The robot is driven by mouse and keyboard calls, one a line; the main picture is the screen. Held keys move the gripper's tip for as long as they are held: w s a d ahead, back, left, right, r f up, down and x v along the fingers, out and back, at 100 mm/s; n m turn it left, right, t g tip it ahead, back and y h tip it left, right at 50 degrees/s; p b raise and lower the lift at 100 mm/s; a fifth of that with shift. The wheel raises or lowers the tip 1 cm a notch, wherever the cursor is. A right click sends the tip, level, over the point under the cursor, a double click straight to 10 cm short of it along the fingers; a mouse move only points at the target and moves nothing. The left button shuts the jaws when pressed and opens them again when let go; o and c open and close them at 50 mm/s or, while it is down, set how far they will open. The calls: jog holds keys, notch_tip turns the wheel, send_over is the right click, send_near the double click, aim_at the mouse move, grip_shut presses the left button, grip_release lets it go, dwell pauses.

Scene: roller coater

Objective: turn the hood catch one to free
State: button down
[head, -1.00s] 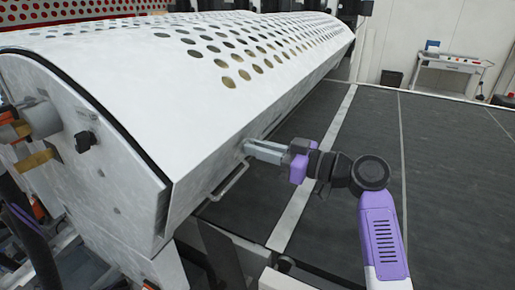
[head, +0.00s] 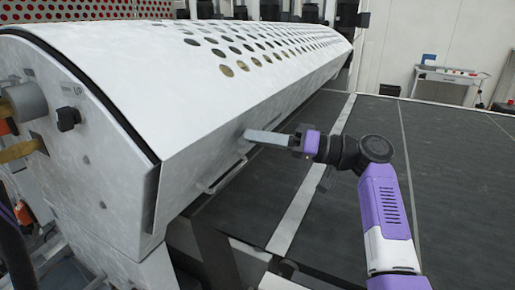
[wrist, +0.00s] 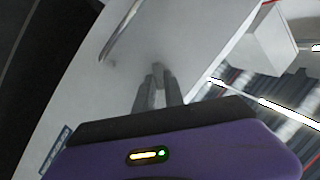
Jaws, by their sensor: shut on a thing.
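The white hood (head: 150,80) with rows of round holes fills the left and middle of the head view. My gripper (head: 247,135) reaches in from the right, with its fingertips at the hood's lower front face. In the wrist view my gripper (wrist: 159,78) is shut on a small grey part, which I take to be the hood catch (wrist: 158,71). The fingers hide most of the catch, and its setting cannot be read. In the head view the catch is hidden behind the fingertips.
A bar handle (head: 224,176) sticks out of the hood just below my gripper. A dark flat bed (head: 350,215) with a pale strip lies under my arm. The end panel at left carries a black knob (head: 68,118). A table (head: 450,75) stands far back right.

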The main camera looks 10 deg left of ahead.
jog(key=shift+w+a+f+m+g+y+b, duration=0.1)
jog(key=shift+f+m+g+y+b, duration=0.1)
jog(key=shift+m+g+y+b, duration=0.65)
jog(key=shift+w+d+f+m+g+y+b, duration=0.1)
jog(key=shift+w+f+m+g+y+b, duration=0.2)
jog(key=shift+m+b, duration=0.95)
jog(key=shift+s+a+f+m+g+y+b, duration=0.1)
jog(key=shift+m+g+y+b, duration=0.5)
jog(key=shift+m, duration=0.7)
jog(key=c, duration=1.4)
grip_release()
jog(key=shift+c, duration=0.2)
jog(key=b+v, duration=0.2)
jog(key=v, duration=0.5)
jog(key=shift+d, duration=0.45)
jog(key=shift+w, duration=0.1)
